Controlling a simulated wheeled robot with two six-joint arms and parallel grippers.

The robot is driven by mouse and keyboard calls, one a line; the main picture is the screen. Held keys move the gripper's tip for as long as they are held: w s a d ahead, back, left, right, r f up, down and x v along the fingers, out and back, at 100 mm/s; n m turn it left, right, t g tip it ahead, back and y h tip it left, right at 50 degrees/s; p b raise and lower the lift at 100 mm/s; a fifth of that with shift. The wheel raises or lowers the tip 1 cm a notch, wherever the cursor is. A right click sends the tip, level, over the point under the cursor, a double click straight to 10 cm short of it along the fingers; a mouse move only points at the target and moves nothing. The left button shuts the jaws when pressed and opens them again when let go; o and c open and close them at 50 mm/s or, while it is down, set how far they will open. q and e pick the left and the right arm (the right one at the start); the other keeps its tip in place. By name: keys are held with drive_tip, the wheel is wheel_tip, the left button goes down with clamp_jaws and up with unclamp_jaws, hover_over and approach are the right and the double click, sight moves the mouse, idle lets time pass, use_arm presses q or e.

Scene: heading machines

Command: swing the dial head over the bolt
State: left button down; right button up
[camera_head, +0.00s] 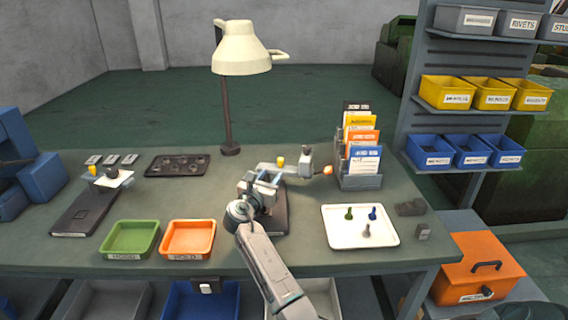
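A comparator stand with a dark base (281,218) stands mid-bench, partly hidden behind my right gripper. A grey horizontal arm with a yellow knob (281,161) shows above it. A small grey head (307,155) sits at the arm's right, with an orange knob (327,170) beside it. I cannot make out a dial face. My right gripper (266,180) is at the stand, over its base, its fingers overlapping the grey parts; whether they grip anything is unclear. I cannot tell a bolt under the head. My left gripper is not in view.
A white tray (338,240) with several coloured pegs lies right. Green (131,254) and orange (188,254) bins sit at the front left. A lamp (228,110) and a card rack (360,182) stand behind. A second dark-based fixture (84,212) is at left.

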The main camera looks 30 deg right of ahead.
sight(279, 162)
drive_tip(key=p+x, duration=0.1)
drive_tip(key=x, duration=0.7)
drive_tip(key=shift+d+r, duration=0.15)
drive_tip(key=shift+d, duration=0.05)
drive_tip(key=shift+w+d+r+p, duration=0.1)
drive_tip(key=shift+d+r+p, duration=0.1)
drive_tip(key=shift+p, duration=0.1)
drive_tip(key=shift+d+f, duration=0.1)
drive_tip(key=shift+w, duration=0.1)
clamp_jaws()
